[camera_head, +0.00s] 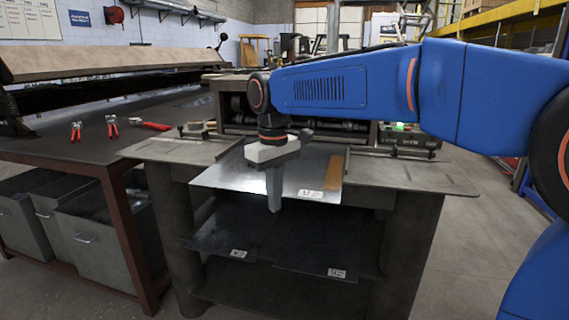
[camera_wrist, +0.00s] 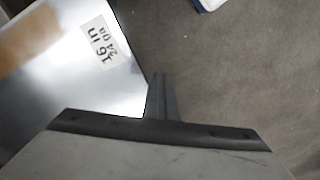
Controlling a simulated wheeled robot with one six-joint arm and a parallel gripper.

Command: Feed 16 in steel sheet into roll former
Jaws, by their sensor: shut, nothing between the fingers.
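The steel sheet (camera_head: 225,178) is shiny and lies flat on the roll former's table, its front edge sticking out past the table edge. Its label reads "16 in 24 ga" in the wrist view (camera_wrist: 103,43), and a brownish patch shows beside the label. The roll former (camera_head: 300,115) stands behind the sheet, its rollers partly hidden by my arm. My gripper (camera_head: 274,208) points down at the sheet's front edge, shut and empty. In the wrist view my gripper (camera_wrist: 160,78) shows beside the sheet's edge, over the floor; I cannot tell whether it touches the sheet.
Two darker labelled sheets, one left (camera_head: 225,232) and one right (camera_head: 318,243), lie on a shelf below. A workbench (camera_head: 60,145) at left holds red-handled tools (camera_head: 112,126). A control box with a green light (camera_head: 405,135) sits right of the rollers. Floor is open at right.

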